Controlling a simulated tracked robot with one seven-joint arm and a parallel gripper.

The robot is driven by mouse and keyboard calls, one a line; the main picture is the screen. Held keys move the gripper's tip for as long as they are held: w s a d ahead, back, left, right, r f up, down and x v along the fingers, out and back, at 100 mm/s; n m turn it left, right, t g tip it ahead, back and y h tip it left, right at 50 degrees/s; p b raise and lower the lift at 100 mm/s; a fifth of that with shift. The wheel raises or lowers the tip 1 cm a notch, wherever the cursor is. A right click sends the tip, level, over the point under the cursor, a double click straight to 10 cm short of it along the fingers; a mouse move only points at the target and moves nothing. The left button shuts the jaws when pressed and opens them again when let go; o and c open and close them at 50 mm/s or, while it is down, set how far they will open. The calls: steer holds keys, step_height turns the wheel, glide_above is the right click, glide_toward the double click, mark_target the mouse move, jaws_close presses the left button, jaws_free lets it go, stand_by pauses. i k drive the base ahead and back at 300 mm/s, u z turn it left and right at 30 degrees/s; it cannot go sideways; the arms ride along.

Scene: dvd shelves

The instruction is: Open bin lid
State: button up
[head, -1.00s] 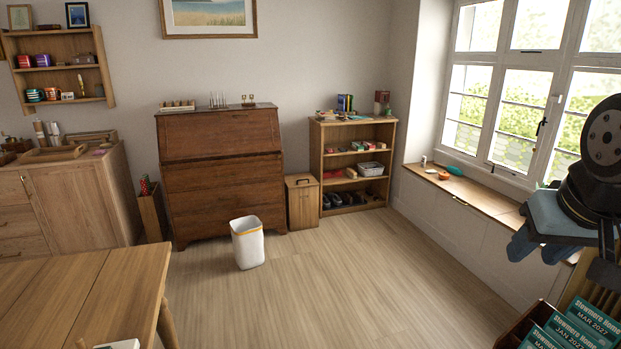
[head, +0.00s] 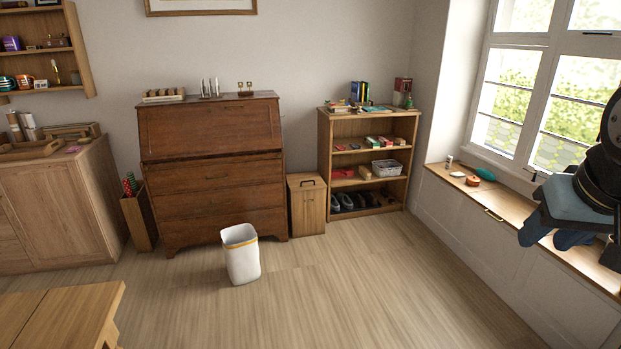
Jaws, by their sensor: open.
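A small wooden box-shaped bin (head: 307,210) stands on the floor between the bureau and the low bookcase. Its flat lid (head: 307,181) is closed and has a dark handle. A white waste bin (head: 242,257) with a yellow-orange band near its rim stands on the floor in front of the bureau; its top is open and no lid shows on it. My gripper (head: 552,239) is at the right edge, in front of the window seat, far from both bins. It is open and no object shows in it. Part of my arm is cut off by the frame.
A dark wooden bureau (head: 213,185) stands left of the wooden bin, and a bookcase (head: 325,165) with shoes and books stands right of it. A table (head: 70,310) fills the lower left corner. A window seat (head: 545,235) runs along the right.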

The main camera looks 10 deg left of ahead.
mark_target(305, 178)
steer(key=z, duration=0.3)
steer(key=i, duration=0.25)
steer(key=u, duration=1.65)
steer(key=i, duration=2.5)
steer(key=z, duration=0.85)
steer(key=i, duration=0.5)
steer(key=z, duration=0.1)
